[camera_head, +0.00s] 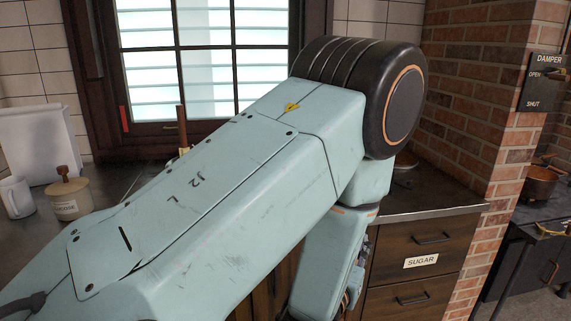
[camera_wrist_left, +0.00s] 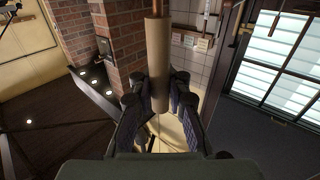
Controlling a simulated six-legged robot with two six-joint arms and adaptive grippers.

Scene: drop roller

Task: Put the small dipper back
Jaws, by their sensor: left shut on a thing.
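A tan wooden rod (camera_wrist_left: 158,50), which looks like a dipper handle, stands between the dark fingers of my left gripper (camera_wrist_left: 158,92) in the left wrist view. The fingers are shut on it. My right gripper is in neither view. A thin brown upright stick (camera_head: 182,127) shows behind my arm near the window; I cannot tell what it belongs to.
A white mug (camera_head: 16,197) and a lidded jar (camera_head: 71,197) stand on the dark counter at the left. A drawer cabinet (camera_head: 416,283) labelled SUGAR is at the right, beside a brick pillar (camera_head: 478,130). A copper pot (camera_head: 541,183) sits beyond the pillar.

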